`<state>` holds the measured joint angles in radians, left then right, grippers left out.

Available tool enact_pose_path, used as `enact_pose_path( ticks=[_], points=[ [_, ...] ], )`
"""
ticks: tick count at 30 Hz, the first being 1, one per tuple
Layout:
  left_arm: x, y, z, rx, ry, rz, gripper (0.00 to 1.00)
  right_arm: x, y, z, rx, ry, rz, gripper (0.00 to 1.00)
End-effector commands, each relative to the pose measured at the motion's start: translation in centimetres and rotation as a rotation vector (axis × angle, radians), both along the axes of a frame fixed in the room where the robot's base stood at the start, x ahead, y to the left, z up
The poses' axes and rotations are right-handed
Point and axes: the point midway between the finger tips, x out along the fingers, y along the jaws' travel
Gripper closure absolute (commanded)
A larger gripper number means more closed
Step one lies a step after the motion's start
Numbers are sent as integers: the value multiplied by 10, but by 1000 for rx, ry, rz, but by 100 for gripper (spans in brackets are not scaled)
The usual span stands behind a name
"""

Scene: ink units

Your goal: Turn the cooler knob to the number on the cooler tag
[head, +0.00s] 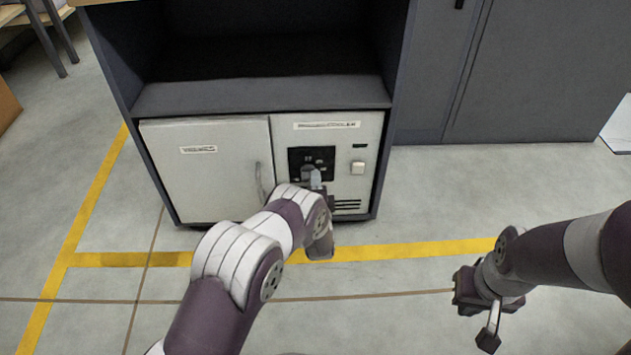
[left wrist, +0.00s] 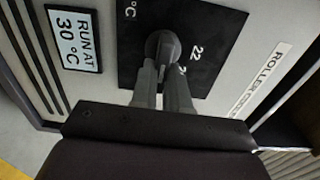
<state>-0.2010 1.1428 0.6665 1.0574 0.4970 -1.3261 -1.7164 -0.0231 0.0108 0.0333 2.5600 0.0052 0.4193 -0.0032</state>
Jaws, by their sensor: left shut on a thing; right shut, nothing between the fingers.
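The cooler (head: 328,128) is the light panel at the lower right of the dark cabinet. Its knob (left wrist: 165,46) is a grey dial on a black plate (left wrist: 222,30); the left wrist view shows "22" beside it and other numbers partly hidden. My right gripper (head: 488,318) is shut and empty, low over the floor at the right.
A light door (head: 205,165) with a handle is left of the cooler panel. An open dark shelf (head: 260,95) is above. Vent slots (head: 347,204) are below the tag. Yellow tape (head: 420,248) marks the floor. A grey cabinet (head: 540,70) stands at the right.

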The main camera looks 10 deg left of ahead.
Motion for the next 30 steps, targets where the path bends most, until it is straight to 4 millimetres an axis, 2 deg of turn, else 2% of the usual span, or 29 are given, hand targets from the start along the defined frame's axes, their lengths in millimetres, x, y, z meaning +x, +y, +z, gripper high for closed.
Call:
enact_pose_path(
  ticks=[1,5,6,8,9,17,20,25,30],
  points=[
    [4,0,6,0,-14,1,100,0,0,0,0,0,0,100],
    [4,0,6,-1,-14,1,100,0,0,0,0,0,0,100],
    [4,0,6,-1,-14,1,82,0,0,0,0,0,0,100],
    [4,0,6,-1,-14,1,62,0,0,0,0,0,0,100],
    [4,0,6,-1,-13,1,60,0,0,0,0,0,0,100],
    [1,0,3,-1,-5,0,60,0,0,1,0,0,0,100],
    [-10,-4,6,1,-3,-1,60,0,0,11,0,0,0,100],
    [-52,-16,10,1,-1,-3,60,0,0,39,0,0,0,100],
    [-93,-28,7,1,-3,-2,60,0,0,56,0,0,0,100]
  ],
)
